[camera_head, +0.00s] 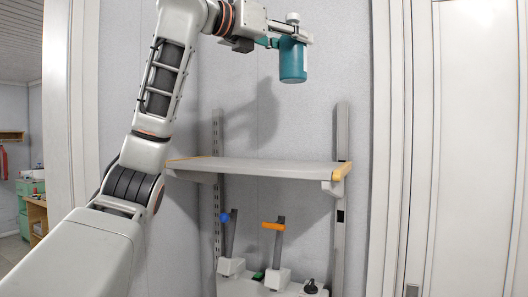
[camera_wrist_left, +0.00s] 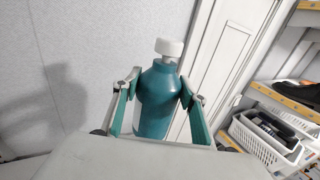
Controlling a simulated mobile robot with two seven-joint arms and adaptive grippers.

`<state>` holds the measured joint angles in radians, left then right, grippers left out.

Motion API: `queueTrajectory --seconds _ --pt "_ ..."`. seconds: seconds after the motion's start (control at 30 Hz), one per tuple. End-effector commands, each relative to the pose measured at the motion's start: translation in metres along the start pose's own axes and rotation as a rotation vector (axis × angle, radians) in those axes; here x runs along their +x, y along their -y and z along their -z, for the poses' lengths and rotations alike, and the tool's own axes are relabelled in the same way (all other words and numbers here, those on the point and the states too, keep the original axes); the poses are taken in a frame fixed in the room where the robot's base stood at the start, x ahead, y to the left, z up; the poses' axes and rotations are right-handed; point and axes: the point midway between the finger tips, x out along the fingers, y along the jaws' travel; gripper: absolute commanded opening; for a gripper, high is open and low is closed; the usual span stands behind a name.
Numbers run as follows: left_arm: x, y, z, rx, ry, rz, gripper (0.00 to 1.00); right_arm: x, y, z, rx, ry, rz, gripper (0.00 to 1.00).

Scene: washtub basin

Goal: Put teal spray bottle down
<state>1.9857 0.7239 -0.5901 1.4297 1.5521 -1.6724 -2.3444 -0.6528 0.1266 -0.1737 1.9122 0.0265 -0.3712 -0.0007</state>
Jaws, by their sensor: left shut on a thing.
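The teal spray bottle (camera_head: 293,62) with a white cap hangs in the air in the head view, above and toward the right end of the wall shelf (camera_head: 258,168). My left gripper (camera_head: 280,42) is shut on it. In the left wrist view the bottle (camera_wrist_left: 158,98) stands between the two fingers of the gripper (camera_wrist_left: 156,105), one on each side of its body. The bottle looks upright and clear of the shelf. The shelf top is bare. My right gripper shows in neither view.
Below the shelf are tools with a blue knob (camera_head: 224,217) and an orange handle (camera_head: 272,226). A white door (camera_head: 470,150) stands at the right. The wrist view shows shelves with a white basket (camera_wrist_left: 262,138). The space above the wall shelf is free.

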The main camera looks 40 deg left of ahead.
Motion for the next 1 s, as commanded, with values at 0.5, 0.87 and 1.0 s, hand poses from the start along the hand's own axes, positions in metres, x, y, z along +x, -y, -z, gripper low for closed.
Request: queueTrajectory --seconds 0.5,0.87,1.0 --pt "0.0 0.0 0.116 0.002 -0.003 -0.002 0.06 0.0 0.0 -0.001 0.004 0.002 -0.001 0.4" --pt "0.0 0.0 0.158 -0.001 0.001 0.0 0.06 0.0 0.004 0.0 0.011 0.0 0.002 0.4" --pt "0.0 0.0 0.169 0.001 -0.002 -0.002 0.06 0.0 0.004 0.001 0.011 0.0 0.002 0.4"
